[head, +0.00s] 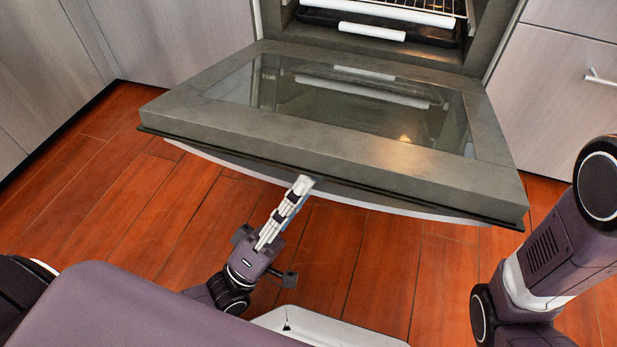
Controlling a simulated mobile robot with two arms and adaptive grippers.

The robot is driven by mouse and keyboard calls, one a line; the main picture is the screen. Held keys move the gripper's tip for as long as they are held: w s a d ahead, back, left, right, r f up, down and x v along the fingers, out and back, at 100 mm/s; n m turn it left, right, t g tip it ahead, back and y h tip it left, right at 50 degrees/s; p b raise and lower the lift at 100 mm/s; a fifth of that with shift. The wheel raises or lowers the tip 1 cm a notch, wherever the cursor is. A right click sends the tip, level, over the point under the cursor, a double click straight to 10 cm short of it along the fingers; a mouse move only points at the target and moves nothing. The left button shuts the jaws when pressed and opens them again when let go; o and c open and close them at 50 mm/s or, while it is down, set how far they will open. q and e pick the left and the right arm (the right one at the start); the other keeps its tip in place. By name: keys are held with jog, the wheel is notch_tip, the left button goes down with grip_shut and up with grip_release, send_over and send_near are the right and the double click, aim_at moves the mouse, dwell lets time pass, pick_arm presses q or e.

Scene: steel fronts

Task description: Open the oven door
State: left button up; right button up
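The oven door (330,145) is swung down on its bottom hinge and lies close to flat, glass side up, sloping slightly. The oven cavity (385,25) behind it is open, with a rack and a dark tray inside. My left gripper (299,187) is at the door's near, outer edge, around its middle. Its fingers are together, with the tips overlapping the pale strip (375,205) under that edge. Whether they touch the door I cannot tell. The handle is not clearly visible. My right arm shows at the right, but its gripper is out of view.
Pale cabinet fronts (180,35) stand left of the oven. A drawer front (560,95) with a bar handle (600,77) is on the right. The reddish wood floor (110,205) is clear around the door.

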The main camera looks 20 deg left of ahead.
pick_arm(q)
jog(key=f, duration=0.1)
jog(key=a+f, duration=0.1)
jog(key=f, duration=0.1)
jog(key=s+a+f, duration=0.1)
jog(key=f, duration=0.1)
jog(key=shift+a+f, duration=0.1)
jog(key=shift+a, duration=0.05)
dwell(0.3)
dwell(0.4)
jog(key=shift+s, duration=0.1)
